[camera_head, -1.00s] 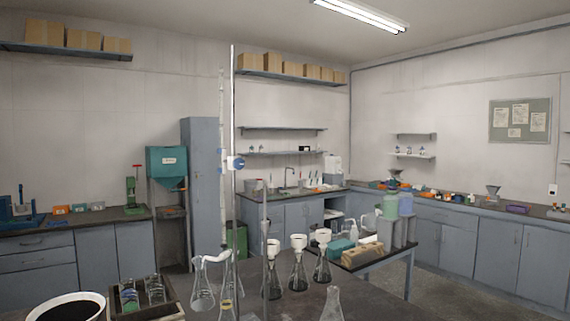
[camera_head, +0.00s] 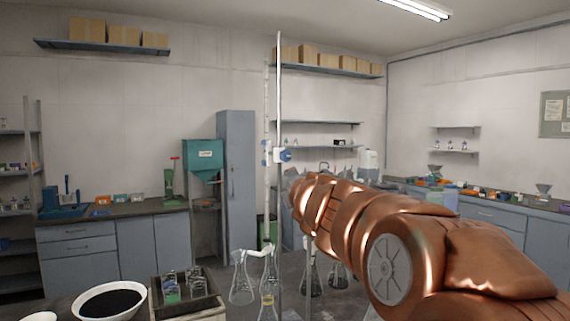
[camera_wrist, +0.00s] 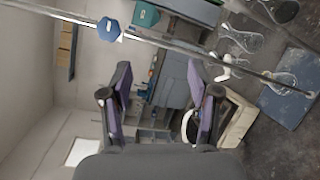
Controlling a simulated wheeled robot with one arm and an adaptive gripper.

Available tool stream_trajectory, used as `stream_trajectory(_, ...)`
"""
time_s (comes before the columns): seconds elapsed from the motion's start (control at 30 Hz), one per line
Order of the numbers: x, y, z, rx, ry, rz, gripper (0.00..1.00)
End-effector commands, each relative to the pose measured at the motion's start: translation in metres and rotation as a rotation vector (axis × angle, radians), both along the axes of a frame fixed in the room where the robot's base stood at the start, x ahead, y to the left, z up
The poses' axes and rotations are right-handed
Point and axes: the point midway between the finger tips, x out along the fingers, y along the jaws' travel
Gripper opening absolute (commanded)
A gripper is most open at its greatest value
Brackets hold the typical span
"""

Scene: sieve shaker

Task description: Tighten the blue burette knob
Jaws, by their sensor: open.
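The blue burette knob (camera_head: 284,155) sits on the clamp of a tall thin metal stand rod (camera_head: 280,90), beside the upright glass burette. In the wrist view the blue knob (camera_wrist: 109,29) is at the upper left on the rod, which runs slanted across the picture. My gripper (camera_wrist: 161,85) is open, with nothing between its two fingers. The knob is apart from the fingers, beyond them and to the left in that view. In the head view my copper-coloured arm reaches in from the right, and its end is near the rod, below the knob.
Glass flasks (camera_head: 242,280) stand on the bench around the foot of the rod. A tray of small glassware (camera_head: 216,305) and a white bowl of dark material (camera_head: 108,301) are at the lower left. Air around the knob looks clear.

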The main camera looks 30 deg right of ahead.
Motion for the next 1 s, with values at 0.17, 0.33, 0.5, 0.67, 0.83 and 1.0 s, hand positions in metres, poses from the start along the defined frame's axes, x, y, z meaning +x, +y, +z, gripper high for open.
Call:
stream_trajectory(0.17,0.020,-0.010,0.061,-0.482,0.019,0.152,0.61)
stream_trajectory(0.33,0.026,-0.017,0.075,-0.872,0.112,0.260,0.61)
stream_trajectory(0.5,0.025,-0.024,0.068,-1.096,0.200,0.334,0.61)
stream_trajectory(0.67,0.026,-0.029,0.064,-1.168,0.236,0.358,0.61)
stream_trajectory(0.83,0.041,-0.030,0.065,-1.173,0.237,0.361,0.61)
stream_trajectory(1.0,0.064,-0.031,0.065,-1.170,0.236,0.364,0.61)
